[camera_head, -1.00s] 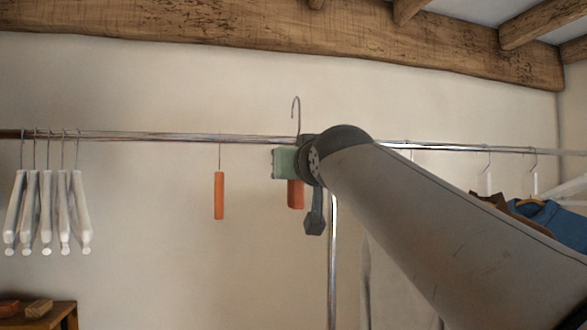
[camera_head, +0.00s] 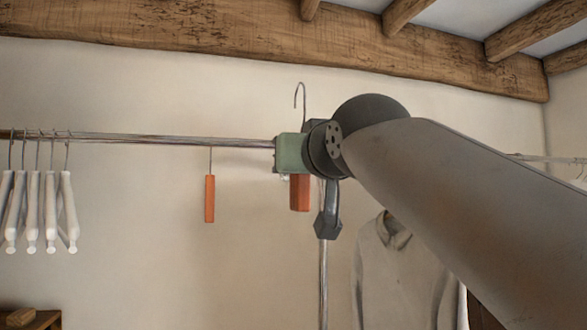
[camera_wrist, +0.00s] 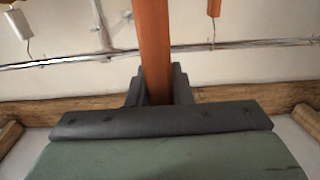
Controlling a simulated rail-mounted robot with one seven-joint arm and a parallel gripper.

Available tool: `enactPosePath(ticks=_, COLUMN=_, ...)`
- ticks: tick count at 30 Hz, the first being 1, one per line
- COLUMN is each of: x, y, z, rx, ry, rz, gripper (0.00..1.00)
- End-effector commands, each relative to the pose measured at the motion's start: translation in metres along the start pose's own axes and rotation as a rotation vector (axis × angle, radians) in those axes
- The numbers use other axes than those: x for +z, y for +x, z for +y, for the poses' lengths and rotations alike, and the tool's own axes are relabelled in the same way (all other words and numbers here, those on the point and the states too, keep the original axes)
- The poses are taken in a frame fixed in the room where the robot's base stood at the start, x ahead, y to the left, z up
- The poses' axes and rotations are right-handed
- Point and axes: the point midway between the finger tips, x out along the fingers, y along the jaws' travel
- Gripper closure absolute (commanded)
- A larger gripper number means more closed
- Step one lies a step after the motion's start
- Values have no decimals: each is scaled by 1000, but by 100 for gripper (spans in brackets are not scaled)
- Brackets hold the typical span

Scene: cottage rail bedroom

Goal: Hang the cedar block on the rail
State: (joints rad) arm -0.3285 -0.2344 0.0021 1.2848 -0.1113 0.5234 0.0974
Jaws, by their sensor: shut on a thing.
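The cedar block (camera_head: 300,194) is an orange-brown upright bar with a wire hook (camera_head: 299,96) on top. My gripper (camera_wrist: 157,88) is shut on the block, whose shaft runs up between the two dark fingers in the wrist view (camera_wrist: 154,45). In the head view, the green gripper body hides the block's upper part. The hook's open curve stands above the level of the metal rail (camera_head: 170,139). My gripper and arm cover part of the rail, so I cannot tell how far the hook is from it in depth.
Another orange block (camera_head: 209,199) hangs on the rail to the left. Several white hangers (camera_head: 50,205) hang farther left. A pale hooded garment (camera_head: 392,270) hangs to the right, below my arm. A metal post (camera_head: 323,275) stands below my gripper. The rail between hangers and orange block is clear.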

Motion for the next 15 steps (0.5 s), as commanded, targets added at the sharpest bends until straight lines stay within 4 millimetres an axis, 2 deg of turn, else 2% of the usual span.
enactPosePath(ticks=15, x=0, y=-42, z=0, rx=1, ry=-1, rz=2, gripper=100)
